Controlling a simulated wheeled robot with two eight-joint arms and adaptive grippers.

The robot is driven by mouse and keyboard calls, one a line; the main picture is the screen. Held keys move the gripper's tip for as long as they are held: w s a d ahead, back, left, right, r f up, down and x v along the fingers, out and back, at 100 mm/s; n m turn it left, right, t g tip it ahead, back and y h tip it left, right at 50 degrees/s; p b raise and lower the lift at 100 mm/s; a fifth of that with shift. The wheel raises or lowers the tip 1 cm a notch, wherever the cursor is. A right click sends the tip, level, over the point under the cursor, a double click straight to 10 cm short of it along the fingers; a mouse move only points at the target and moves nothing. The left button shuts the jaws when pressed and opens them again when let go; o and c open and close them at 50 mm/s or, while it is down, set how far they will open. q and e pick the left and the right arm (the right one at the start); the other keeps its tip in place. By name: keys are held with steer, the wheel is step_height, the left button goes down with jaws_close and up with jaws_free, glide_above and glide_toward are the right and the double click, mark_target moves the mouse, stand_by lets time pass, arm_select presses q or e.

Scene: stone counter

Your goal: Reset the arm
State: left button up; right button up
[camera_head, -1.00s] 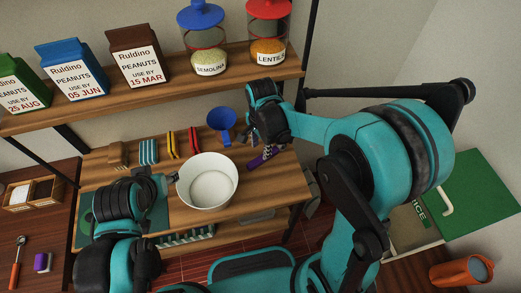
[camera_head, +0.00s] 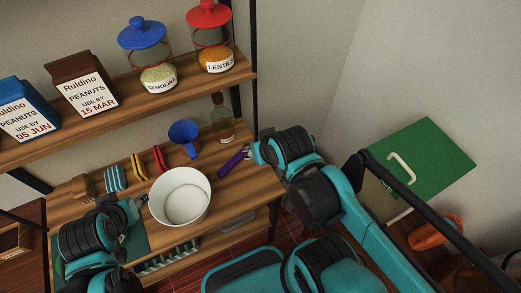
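My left gripper (camera_head: 142,201) is at the left rim of a white bowl (camera_head: 181,200) on the wooden counter. Its fingers are small here, and I cannot tell whether they touch the bowl or are open or shut. My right gripper (camera_head: 252,153) is beside the end of a purple-handled item (camera_head: 233,159) on the right part of the counter. I cannot tell whether its fingers are closed on that item.
A blue funnel (camera_head: 184,135), a glass bottle (camera_head: 222,120) and coloured packets (camera_head: 139,166) stand along the counter's back. The shelf (camera_head: 195,83) above holds jars (camera_head: 157,72) and peanut boxes (camera_head: 85,90). A green panel (camera_head: 420,160) is at right.

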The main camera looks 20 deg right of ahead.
steer(key=shift+s+d+n+t, duration=0.15)
steer(key=shift+s+n+t, duration=0.15)
steer(key=shift+n, duration=0.1)
arm_select(q)
steer(key=shift+w, duration=0.1)
arm_select(e)
steer(key=shift+w, duration=0.1)
arm_select(q)
step_height(320, 180, down, 4)
steer(key=b, duration=0.3)
steer(key=shift+r+b, duration=0.15)
steer(key=shift+b, duration=0.2)
arm_select(e)
step_height(320, 180, down, 4)
steer(key=shift+r, duration=0.15)
arm_select(q)
steer(key=shift+o, duration=0.3)
